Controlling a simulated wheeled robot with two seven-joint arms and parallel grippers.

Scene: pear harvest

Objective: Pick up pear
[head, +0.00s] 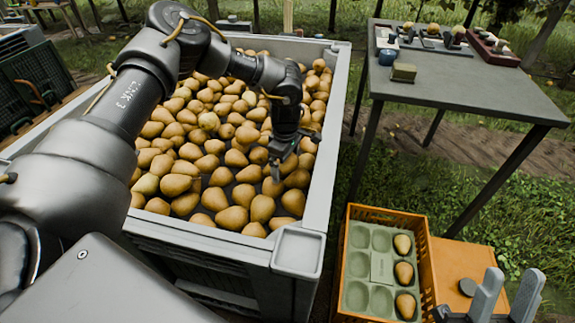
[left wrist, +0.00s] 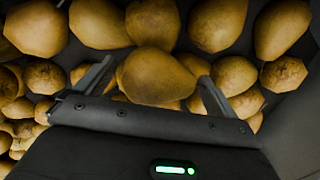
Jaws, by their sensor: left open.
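Many yellow-brown pears (head: 215,135) lie piled in a large grey bin (head: 255,247). My left gripper (head: 279,172) reaches down among them near the bin's right side. In the left wrist view my left gripper (left wrist: 145,82) is open, with one pear (left wrist: 157,74) lying between its two fingers. I cannot tell whether the fingers touch it. Other pears crowd around the fingers. My right gripper (head: 506,297) is at the lower right, its two grey fingers apart and nothing between them.
An orange crate (head: 427,270) beside the bin holds a green tray (head: 381,268) with three pears in its right column and empty hollows to the left. Grass lies between.

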